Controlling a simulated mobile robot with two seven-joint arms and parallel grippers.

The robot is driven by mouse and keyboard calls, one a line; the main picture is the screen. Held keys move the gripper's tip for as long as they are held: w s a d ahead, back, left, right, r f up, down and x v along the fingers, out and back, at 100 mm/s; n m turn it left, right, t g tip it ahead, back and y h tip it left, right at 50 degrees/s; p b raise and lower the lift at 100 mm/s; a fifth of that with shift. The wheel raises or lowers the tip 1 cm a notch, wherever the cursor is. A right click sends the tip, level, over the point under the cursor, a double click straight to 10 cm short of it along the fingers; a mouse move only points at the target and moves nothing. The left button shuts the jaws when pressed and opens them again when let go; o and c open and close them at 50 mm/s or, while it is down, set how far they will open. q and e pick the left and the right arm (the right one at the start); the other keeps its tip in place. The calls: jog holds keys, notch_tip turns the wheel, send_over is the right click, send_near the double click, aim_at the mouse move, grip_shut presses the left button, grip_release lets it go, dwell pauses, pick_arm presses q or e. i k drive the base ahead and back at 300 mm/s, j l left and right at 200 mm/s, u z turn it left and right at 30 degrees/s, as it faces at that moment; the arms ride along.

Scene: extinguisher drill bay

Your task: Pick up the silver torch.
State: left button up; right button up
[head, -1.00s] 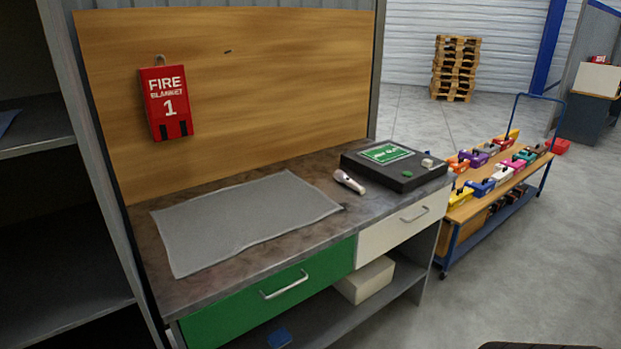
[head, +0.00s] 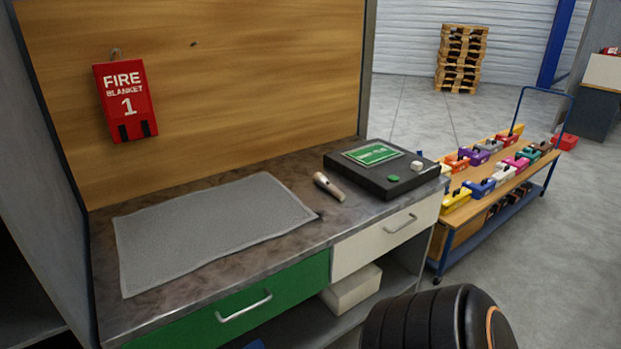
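A black rounded part of my own arm shows at the bottom right, in front of the bench. Neither of my grippers is in view.
A grey mat (head: 212,229) lies left of the torch. A black box (head: 392,179) with a green label stands right of it. Below are a green drawer (head: 245,305) and a white drawer (head: 385,236), both shut. A trolley (head: 470,209) with several coloured cases stands right.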

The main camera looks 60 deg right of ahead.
aim_at(320, 179)
jog(key=k+l+u, duration=0.2)
jog(key=l, duration=0.25)
jog(key=l+u, duration=0.2)
jog(key=l, duration=0.25)
jog(key=k+l+u, duration=0.1)
jog(key=l, duration=0.35)
jog(key=k+l, duration=0.3)
jog(key=k+l+u, duration=0.15)
jog(key=l, duration=0.35)
jog(key=k+l, duration=0.25)
jog(key=l, duration=0.15)
jog(key=l+u, duration=0.05)
